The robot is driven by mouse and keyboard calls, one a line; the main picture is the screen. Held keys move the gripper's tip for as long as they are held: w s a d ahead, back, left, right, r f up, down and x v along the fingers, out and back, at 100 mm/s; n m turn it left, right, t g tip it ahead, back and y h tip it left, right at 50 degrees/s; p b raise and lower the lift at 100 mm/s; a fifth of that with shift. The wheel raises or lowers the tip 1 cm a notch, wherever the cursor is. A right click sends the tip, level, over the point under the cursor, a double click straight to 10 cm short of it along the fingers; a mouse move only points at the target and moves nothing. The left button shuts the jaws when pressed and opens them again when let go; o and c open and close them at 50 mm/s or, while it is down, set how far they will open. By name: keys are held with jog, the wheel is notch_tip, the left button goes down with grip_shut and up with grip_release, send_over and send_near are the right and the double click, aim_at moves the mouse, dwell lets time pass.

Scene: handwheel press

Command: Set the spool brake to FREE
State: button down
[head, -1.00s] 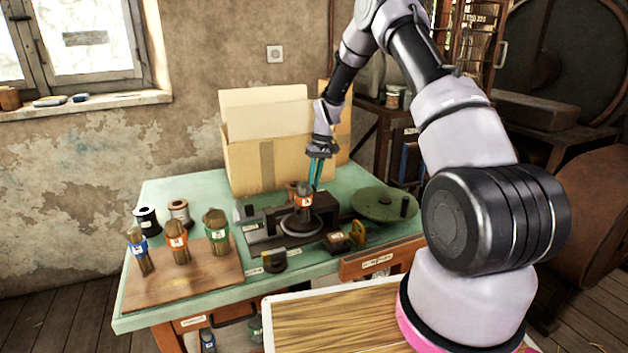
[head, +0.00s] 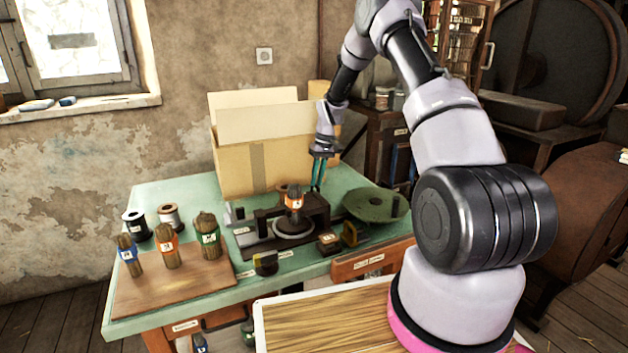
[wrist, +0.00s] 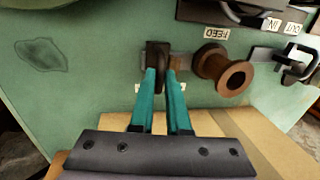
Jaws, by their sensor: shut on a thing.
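My gripper (head: 317,188) reaches down to the back of the green bench, behind the dark press (head: 316,207). In the wrist view its two teal fingers (wrist: 165,72) are closed on a small dark upright lever (wrist: 158,54), which I take to be the spool brake. A brown spool (wrist: 232,74) stands close beside the lever. A white label beneath the lever is mostly hidden by the fingers, so its words and the lever's setting cannot be read. In the head view the lever is too small to make out.
A cardboard box (head: 233,170) stands just left of my gripper. A green round plate (head: 375,204) lies to the right. In the wrist view a FEED label (wrist: 216,33) and IN and OUT labels sit by the press. Several bundles stand on a wooden board (head: 150,290).

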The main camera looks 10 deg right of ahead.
jog(key=c, duration=0.9)
grip_release()
jog(key=shift+d, duration=0.25)
jog(key=v, duration=1.1)
jog(key=shift+a, duration=0.1)
jog(key=s+a+r+m+t, duration=0.1)
jog(key=s+r+t, duration=0.1)
jog(key=s+r, duration=0.7)
jog(key=s+r+m+t, duration=0.15)
jog(key=s+r, duration=0.35)
jog(key=r, duration=0.7)
jog(key=s+r+m+t, duration=0.1)
jog(key=s+r, duration=0.1)
jog(key=s, duration=0.6)
jog(key=s+r+m+t, duration=0.1)
jog(key=s+r, duration=0.1)
jog(key=s, duration=0.6)
jog(key=s+a+r+m+t, duration=0.1)
jog(key=s+r+m+t, duration=0.1)
jog(key=s, duration=0.6)
jog(key=shift+s, duration=0.15)
